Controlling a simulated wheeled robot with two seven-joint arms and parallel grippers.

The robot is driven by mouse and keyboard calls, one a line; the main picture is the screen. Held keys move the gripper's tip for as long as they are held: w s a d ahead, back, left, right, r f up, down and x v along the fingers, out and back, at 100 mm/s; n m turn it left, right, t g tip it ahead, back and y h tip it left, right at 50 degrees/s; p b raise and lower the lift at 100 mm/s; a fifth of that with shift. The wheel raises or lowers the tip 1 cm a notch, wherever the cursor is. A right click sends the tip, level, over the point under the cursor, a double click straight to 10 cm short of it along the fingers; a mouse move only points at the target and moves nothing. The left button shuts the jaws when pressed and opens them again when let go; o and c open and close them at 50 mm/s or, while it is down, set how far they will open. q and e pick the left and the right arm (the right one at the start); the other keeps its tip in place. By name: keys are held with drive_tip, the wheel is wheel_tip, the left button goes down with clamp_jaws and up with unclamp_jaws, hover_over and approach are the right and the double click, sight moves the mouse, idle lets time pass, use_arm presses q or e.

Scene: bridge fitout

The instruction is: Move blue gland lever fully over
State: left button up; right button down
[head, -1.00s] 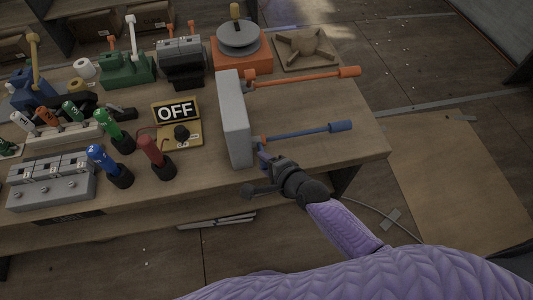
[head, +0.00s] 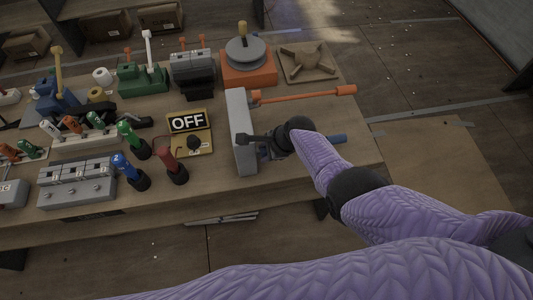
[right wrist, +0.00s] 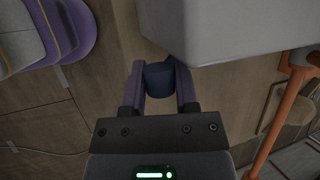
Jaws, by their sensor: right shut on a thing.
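My right gripper (head: 266,152) is beside the box's right face, at the lever. In the right wrist view, its two fingers (right wrist: 160,82) are on either side of a short dark blue cylinder (right wrist: 159,77), shut on it, close to the box's edge (right wrist: 215,45). My left gripper is not in view.
An orange lever (head: 305,95) runs parallel behind the blue one. An OFF sign (head: 188,122) with a knob, and red, green and blue upright handles, stand left of the box. The bench's right end is mostly clear.

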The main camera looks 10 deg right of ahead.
drive_tip(key=shift+w+r, duration=0.1)
drive_tip(key=shift+w, duration=0.2)
idle(0.4)
drive_tip(key=c, duration=0.7)
unclamp_jaws()
drive_tip(key=shift+o, duration=0.4)
drive_tip(key=shift+w, duration=0.15)
drive_tip(key=p+v, duration=0.8)
drive_tip(key=v, duration=0.2)
